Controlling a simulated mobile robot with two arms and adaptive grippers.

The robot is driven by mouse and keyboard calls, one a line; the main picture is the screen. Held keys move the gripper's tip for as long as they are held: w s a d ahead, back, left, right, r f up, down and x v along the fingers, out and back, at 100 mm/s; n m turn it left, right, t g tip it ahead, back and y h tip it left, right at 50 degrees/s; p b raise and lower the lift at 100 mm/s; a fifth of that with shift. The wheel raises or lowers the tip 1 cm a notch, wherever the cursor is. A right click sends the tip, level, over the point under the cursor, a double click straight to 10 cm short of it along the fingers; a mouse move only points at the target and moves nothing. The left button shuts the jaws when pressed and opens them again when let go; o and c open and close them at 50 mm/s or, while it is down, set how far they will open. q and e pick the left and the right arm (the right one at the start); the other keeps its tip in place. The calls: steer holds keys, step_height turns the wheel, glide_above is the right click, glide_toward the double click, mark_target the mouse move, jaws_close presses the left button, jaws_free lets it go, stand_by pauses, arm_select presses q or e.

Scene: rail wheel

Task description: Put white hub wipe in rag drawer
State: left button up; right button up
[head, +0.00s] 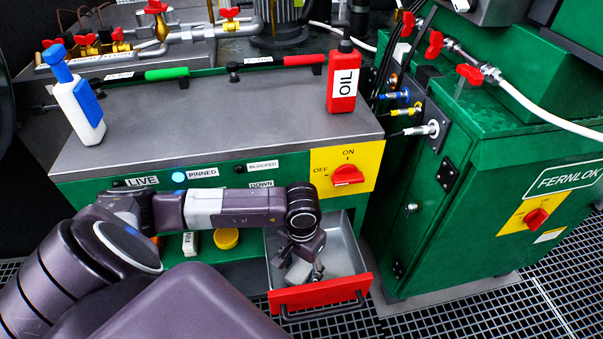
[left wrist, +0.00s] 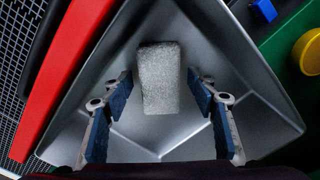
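The drawer (head: 345,255) with the red front is pulled open below the green cabinet. In the left wrist view its grey metal inside (left wrist: 240,65) fills most of the picture. The white hub wipe (left wrist: 158,78), a pale rough-textured block, shows inside the drawer's outline. Whether it rests fully on the floor is hard to tell. My left gripper (head: 308,271) points down into the drawer. In the left wrist view its blue-padded fingers (left wrist: 165,95) are apart, with clear gaps on both sides of the wipe. My right gripper is not in view.
A red oil bottle (head: 343,80) and a white-and-blue bottle (head: 77,98) stand on the grey bench top (head: 210,115). A yellow round item (head: 226,238) is left of the drawer. The green Fernlok cabinet (head: 470,200) stands close on the right. Grating covers the floor.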

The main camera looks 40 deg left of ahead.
mark_target(302, 269)
arm_select(q)
steer(key=shift+r, duration=0.15)
step_height(302, 269, up, 4)
steer(key=shift+r+p, duration=0.15)
steer(key=shift+p, duration=0.45)
step_height(302, 269, up, 8)
steer(key=p, duration=0.1)
steer(key=shift+f, duration=0.25)
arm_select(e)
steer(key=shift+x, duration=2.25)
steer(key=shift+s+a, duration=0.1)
